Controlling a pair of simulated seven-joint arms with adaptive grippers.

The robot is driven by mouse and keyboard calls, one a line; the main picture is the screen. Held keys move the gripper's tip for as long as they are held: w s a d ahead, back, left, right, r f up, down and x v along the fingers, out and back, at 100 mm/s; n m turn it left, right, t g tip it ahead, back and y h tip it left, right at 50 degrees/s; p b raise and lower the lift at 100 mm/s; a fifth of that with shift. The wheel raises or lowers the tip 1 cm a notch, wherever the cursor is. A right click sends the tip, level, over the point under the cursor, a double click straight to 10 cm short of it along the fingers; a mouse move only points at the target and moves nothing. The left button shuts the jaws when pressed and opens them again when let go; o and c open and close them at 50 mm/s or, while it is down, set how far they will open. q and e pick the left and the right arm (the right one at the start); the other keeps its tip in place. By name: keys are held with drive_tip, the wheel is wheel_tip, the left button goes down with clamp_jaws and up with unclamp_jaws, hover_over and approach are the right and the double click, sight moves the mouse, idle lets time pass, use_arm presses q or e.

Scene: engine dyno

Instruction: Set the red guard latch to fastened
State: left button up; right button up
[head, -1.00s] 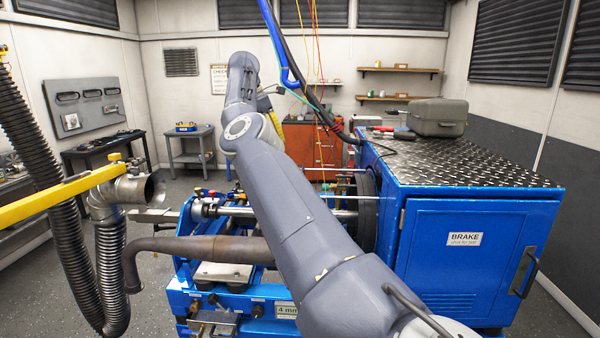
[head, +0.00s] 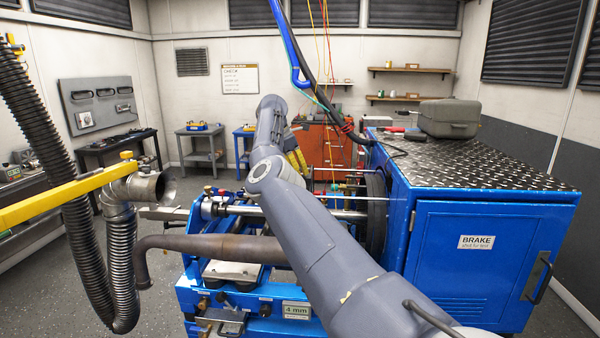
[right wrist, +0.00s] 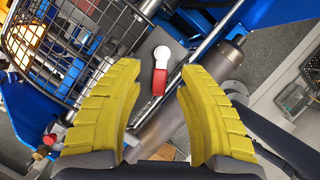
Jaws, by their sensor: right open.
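The red guard latch (right wrist: 159,82) shows in the right wrist view as a short red handle below a pale round pivot (right wrist: 162,53), on a grey plate beside a wire guard (right wrist: 84,38). My right gripper (right wrist: 157,72) is open, with its yellow fingers on either side of the latch in the picture. I see no contact, and the depth gap is hard to judge. In the head view the right gripper's yellow fingers (head: 298,160) show just past my arm. I cannot make out the latch there. My left gripper is not in view.
The blue brake cabinet (head: 470,255) stands right of my arm, with a grey case (head: 449,118) on top. A rusty exhaust pipe (head: 215,247) and a metal shaft (head: 245,210) cross the rig left of my arm. A yellow boom (head: 60,196) and black hose (head: 50,160) are at the left.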

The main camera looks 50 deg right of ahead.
drive_tip(key=shift+o, duration=0.3)
drive_tip(key=shift+f, duration=0.1)
clamp_jaws()
